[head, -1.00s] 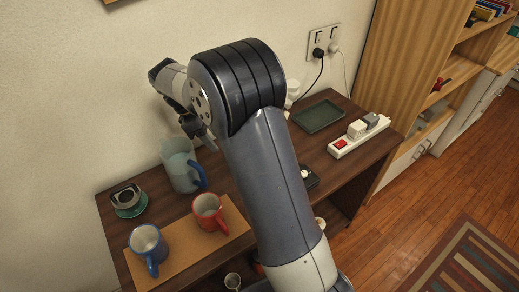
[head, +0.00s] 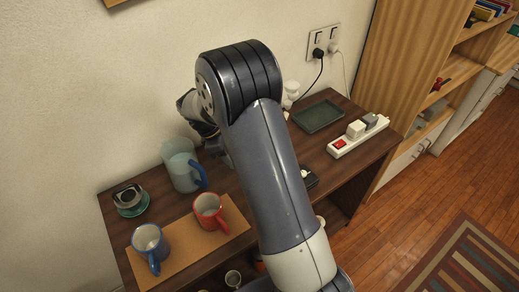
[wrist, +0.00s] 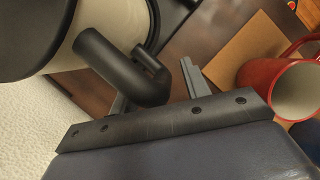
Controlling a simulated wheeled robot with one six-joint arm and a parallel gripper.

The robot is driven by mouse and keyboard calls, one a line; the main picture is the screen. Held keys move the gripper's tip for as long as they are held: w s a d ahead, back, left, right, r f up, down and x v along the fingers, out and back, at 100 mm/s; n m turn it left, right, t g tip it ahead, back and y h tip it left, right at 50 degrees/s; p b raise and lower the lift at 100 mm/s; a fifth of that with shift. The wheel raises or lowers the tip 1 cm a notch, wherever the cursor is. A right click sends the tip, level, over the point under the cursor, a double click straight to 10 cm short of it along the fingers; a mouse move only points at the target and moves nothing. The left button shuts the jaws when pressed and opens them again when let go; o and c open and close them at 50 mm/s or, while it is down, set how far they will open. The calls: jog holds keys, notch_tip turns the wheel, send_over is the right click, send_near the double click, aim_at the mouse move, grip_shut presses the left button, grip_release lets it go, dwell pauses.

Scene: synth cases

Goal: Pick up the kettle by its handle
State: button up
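The kettle shows in the wrist view as a cream body (wrist: 113,20) with black parts and a thick black handle (wrist: 120,65). The handle's near end shows between the fingers and covers part of the left one. I cannot tell whether they touch. In the head view my gripper (head: 220,149) is partly hidden by my arm, right of the jug.
A clear jug (head: 182,168) with a blue handle stands close left of my gripper. A red mug (head: 209,214) and a blue mug (head: 150,243) are on a tan mat (head: 187,251). A green tray (head: 319,116) and a power strip (head: 358,138) lie at right.

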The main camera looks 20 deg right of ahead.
grip_shut()
jog(key=shift+r, duration=0.1)
dwell(1.1)
